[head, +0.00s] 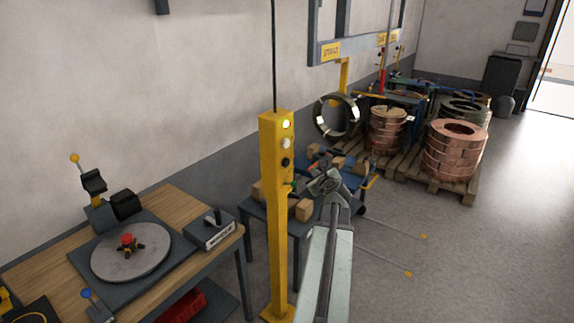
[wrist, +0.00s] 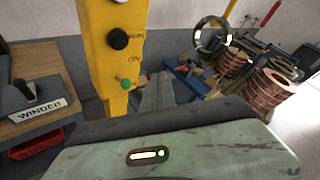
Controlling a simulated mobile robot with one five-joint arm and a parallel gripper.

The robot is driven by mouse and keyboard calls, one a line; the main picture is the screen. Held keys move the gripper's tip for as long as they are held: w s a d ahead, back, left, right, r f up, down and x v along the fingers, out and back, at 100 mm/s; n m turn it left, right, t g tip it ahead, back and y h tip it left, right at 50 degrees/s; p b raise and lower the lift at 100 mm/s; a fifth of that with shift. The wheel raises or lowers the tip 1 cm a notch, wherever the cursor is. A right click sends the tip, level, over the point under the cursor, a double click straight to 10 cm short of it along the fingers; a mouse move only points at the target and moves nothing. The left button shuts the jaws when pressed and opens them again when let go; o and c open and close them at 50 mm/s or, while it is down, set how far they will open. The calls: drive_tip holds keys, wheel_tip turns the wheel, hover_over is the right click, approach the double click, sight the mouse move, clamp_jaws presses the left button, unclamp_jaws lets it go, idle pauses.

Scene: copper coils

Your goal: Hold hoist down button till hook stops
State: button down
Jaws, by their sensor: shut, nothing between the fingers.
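A yellow control post (head: 275,220) stands in the middle of the head view. Its face carries a lit lamp (head: 286,124), a white button (head: 286,143) and a black button (head: 286,162). My gripper (head: 318,184) is shut and empty, just right of the post at about the green button's height. In the wrist view my gripper (wrist: 157,88) shows right of the green button; I cannot tell contact.
A wooden bench (head: 40,250) with a round turntable (head: 131,250) stands left of the post. A blue stand (head: 345,175) with wooden blocks is behind my gripper. Copper coils (head: 455,155) sit on pallets at the back right. The floor at the right is open.

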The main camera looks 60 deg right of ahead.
sight(286, 162)
drive_tip(key=shift+w, duration=0.15)
drive_tip(key=w, duration=0.8)
drive_tip(key=shift+w, duration=0.3)
drive_tip(key=shift+w, duration=0.1)
idle(1.6)
drive_tip(key=shift+w, duration=0.3)
